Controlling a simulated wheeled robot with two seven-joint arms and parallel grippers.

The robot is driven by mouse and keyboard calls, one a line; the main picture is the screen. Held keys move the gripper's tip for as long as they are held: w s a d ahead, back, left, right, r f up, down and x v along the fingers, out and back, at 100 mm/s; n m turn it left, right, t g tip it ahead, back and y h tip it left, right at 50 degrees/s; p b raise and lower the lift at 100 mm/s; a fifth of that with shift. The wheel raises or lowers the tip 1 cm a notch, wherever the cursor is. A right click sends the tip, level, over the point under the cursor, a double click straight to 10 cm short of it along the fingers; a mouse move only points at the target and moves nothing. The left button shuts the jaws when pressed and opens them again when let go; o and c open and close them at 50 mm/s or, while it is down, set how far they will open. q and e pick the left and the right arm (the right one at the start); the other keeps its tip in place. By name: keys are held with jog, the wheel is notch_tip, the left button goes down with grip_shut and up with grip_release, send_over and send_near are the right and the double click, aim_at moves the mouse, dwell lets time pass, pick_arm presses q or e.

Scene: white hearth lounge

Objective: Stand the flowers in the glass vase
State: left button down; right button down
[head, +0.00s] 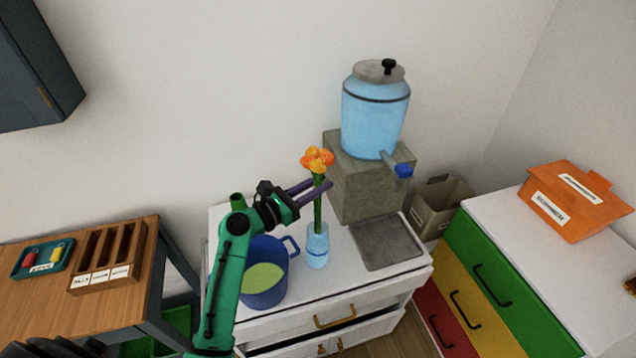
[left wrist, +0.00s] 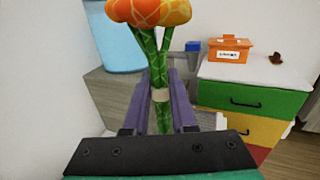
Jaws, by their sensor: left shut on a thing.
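The flowers (head: 317,160) have orange and yellow blooms on green stems and stand upright. My left gripper (head: 322,186) is shut on the stems just below the blooms. In the left wrist view the stems (left wrist: 158,75) pass between the purple fingers of the gripper (left wrist: 160,100). The light blue glass vase (head: 317,247) stands on the white cabinet directly below. The lower stems reach down to the vase mouth and appear to be inside it; how deep they go is hard to tell.
A blue pot (head: 268,290) with green contents stands close left of the vase. A blue water dispenser (head: 374,115) on a stone block (head: 365,185) stands behind right. A metal tray (head: 388,243) lies right of the vase. An orange box (head: 570,200) sits on the drawer unit.

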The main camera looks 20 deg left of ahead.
aim_at(315, 212)
pick_arm(q)
jog(key=shift+f+b, duration=2.8)
jog(key=shift+f, duration=1.65)
jog(key=c, duration=0.6)
grip_release()
jog(key=shift+c, duration=0.2)
jog(key=b+v, duration=0.4)
jog(key=v, duration=1)
jog(key=shift+s+a, duration=0.2)
